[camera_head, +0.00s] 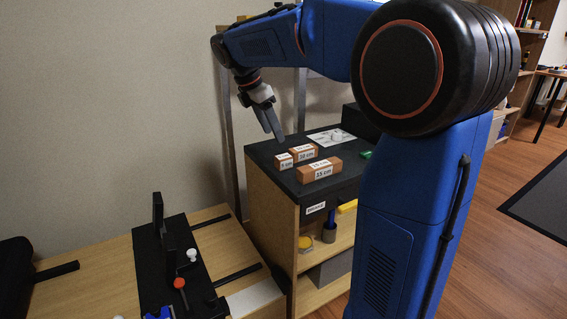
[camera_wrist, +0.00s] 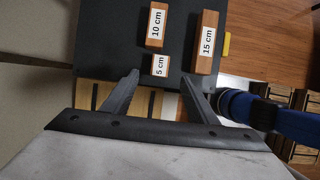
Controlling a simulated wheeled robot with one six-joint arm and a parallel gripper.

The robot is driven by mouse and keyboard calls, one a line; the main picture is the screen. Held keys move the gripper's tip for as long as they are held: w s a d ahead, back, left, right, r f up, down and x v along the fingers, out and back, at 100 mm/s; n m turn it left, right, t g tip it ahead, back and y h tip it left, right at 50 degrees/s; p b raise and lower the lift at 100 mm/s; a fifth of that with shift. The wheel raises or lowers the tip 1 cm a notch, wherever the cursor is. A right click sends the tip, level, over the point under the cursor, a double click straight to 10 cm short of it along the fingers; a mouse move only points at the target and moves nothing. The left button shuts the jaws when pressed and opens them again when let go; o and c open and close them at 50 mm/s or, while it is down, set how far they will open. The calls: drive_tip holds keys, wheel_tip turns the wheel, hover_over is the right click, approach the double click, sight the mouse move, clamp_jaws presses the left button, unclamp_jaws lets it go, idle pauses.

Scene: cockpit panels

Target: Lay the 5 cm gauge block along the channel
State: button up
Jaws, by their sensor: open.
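The 5 cm gauge block (camera_head: 284,161) is a small brown block with a white label, lying on the dark top of a wooden cabinet. In the wrist view the 5 cm block (camera_wrist: 160,66) lies just beyond and between my fingertips. My gripper (camera_head: 279,139) is open and empty, pointing down above the cabinet top, near the block; it also shows in the wrist view (camera_wrist: 160,80). A black fixture (camera_head: 181,262) with upright black plates stands on the wooden table at lower left. I cannot tell clearly which part of it is the channel.
The 10 cm block (camera_head: 304,153) and the 15 cm block (camera_head: 320,172) lie close to the 5 cm block. A red knob (camera_head: 179,283) and a white knob (camera_head: 191,255) stand up on the fixture. A wall is close behind.

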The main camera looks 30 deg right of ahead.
sight(284, 156)
drive_tip(key=x, duration=1.1)
drive_tip(key=shift+f, duration=0.2)
drive_tip(key=shift+c, duration=0.7)
drive_tip(key=c, duration=1.1)
